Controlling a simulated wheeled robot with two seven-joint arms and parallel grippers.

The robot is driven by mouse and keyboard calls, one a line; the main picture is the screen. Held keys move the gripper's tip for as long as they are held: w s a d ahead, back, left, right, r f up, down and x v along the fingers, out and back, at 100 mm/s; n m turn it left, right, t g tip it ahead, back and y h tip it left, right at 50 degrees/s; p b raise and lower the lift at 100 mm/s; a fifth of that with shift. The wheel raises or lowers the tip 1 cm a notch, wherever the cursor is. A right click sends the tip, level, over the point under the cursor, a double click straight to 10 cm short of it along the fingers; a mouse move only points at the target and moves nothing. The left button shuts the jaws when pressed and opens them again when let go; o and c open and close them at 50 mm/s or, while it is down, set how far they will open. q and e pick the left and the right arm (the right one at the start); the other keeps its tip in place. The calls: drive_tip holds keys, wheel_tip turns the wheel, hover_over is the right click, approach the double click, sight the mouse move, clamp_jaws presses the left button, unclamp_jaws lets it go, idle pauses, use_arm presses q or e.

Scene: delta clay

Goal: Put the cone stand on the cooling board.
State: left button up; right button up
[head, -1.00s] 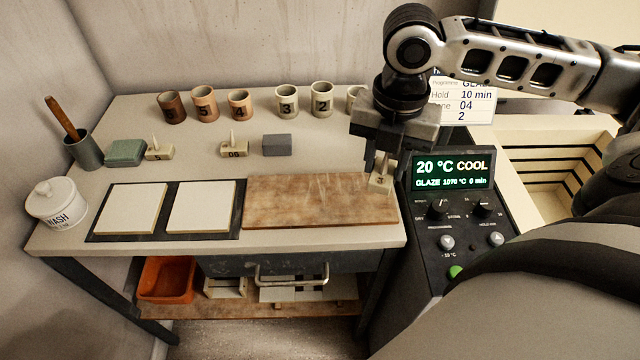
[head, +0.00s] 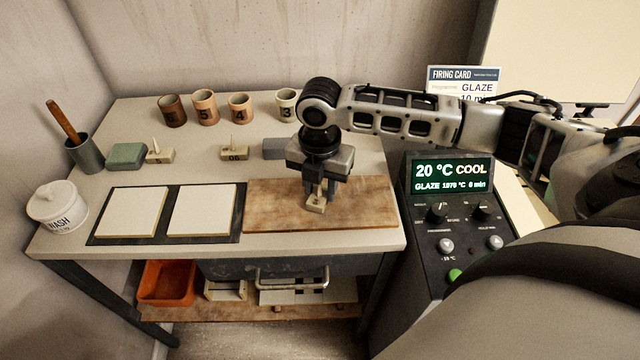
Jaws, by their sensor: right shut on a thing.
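My right gripper (head: 318,194) is over the middle of the brown wooden cooling board (head: 270,212), pointing down. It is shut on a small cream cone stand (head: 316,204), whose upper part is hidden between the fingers. The stand is at or just above the board; I cannot tell whether it touches. Two other cone stands, one marked 5 (head: 159,155) and one marked 06 (head: 234,153), stand on the table farther back. My left gripper is not in view.
Two white tiles (head: 131,210) lie on a dark mat left of the board. Numbered cups (head: 205,107) stand along the back. A grey block (head: 274,149) is just behind my gripper. A wash jar (head: 55,205) stands at left; the kiln control panel (head: 452,215) is at right.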

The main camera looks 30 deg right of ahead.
drive_tip(key=shift+f, duration=0.15)
drive_tip(key=o, duration=1)
wheel_tip(320, 180, up, 12)
drive_tip(key=shift+r, duration=0.15)
